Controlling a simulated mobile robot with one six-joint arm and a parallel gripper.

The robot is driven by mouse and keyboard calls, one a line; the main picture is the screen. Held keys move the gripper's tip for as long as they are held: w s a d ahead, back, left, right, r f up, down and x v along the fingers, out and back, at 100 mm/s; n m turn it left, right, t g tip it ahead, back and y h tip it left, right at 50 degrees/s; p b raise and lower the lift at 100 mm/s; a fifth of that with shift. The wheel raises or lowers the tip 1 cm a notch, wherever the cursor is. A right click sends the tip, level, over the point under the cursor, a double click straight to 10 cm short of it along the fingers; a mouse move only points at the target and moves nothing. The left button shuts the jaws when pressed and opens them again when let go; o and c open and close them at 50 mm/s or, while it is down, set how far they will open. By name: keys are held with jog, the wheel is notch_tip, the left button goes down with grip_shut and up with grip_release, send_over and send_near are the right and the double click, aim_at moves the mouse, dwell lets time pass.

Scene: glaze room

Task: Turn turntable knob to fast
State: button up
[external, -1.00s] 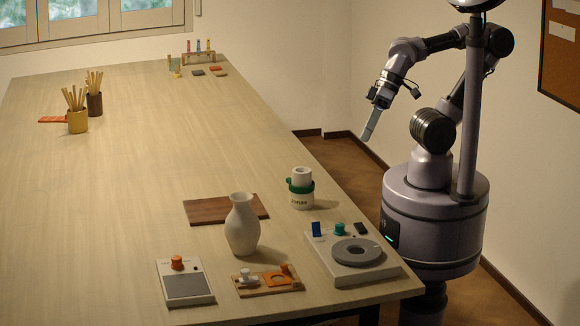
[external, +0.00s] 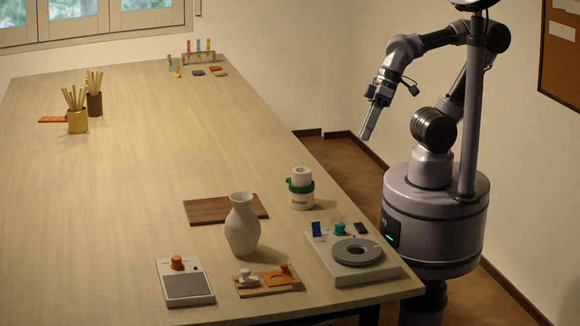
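The turntable (external: 338,273) is a pale grey box with a dark round ring platter (external: 356,251) on top, at the table's near right corner. On its back strip stand a blue upright tab (external: 318,231), a green knob (external: 340,229) and a small black piece (external: 360,228). The knob's setting is too small to read. My gripper (external: 367,133) hangs in the air beyond the table's right edge, above and behind the turntable, pointing down and apart from everything. Its fingers show edge-on, so I cannot tell whether they are open or shut.
A white jar with a green band (external: 301,196) stands behind the turntable. A white vase (external: 242,226), a wooden board (external: 205,210), a wooden holder with orange parts (external: 262,286) and a grey box with an orange knob (external: 185,286) are to its left. The table's middle (external: 150,150) is clear.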

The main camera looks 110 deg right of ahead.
jog(key=o, duration=0.4)
jog(key=w+a+r+n+g+p, duration=0.1)
jog(key=w+n, duration=0.1)
jog(key=w+a+r+n+g+p, duration=0.1)
jog(key=w+a+r+n, duration=0.1)
jog(key=w+a+r+n+p, duration=0.1)
jog(key=w+a+n, duration=0.1)
jog(key=n, duration=0.1)
jog(key=shift+w+a+r+g+p, duration=0.15)
jog(key=shift+w+g+p, duration=0.15)
jog(key=shift+g, duration=0.1)
jog(key=n+g+h+p, duration=0.2)
jog(key=n+g+p, duration=0.1)
jog(key=n, duration=0.7)
send_over(340, 224)
notch_tip(340, 224, down, 4)
notch_tip(340, 224, down, 17)
jog(key=b, duration=0.6)
jog(key=shift+a+b, duration=0.1)
jog(key=shift+b, duration=0.3)
jog(key=shift+c, duration=0.4)
grip_shut()
